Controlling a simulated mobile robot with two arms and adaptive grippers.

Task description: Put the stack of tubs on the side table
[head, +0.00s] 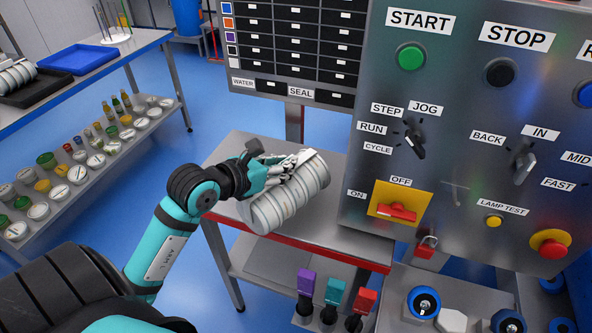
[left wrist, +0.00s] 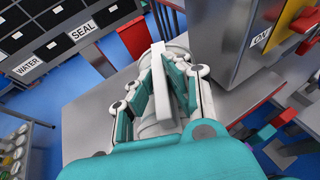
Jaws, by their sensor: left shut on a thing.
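The stack of tubs (head: 266,214) is a row of pale round tubs lying on its side, slanting up to the right. My left gripper (head: 289,171) comes from above and is shut on the stack's carrier. In the left wrist view, my gripper's fingers (left wrist: 171,88) close around a pale bar (left wrist: 158,70) with the tubs (left wrist: 157,128) beneath. The side table (head: 234,147) is steel with a red front edge. The stack is over its top; I cannot tell whether it touches. My right gripper is not in view.
A steel control panel (head: 463,98) stands close on the right of the side table. A drawer rack (head: 296,47) is behind. On the left, a bench (head: 100,72) holds a blue tray (head: 76,59), with bottles and jars on its lower shelf. Coloured handles (head: 335,291) stand in front.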

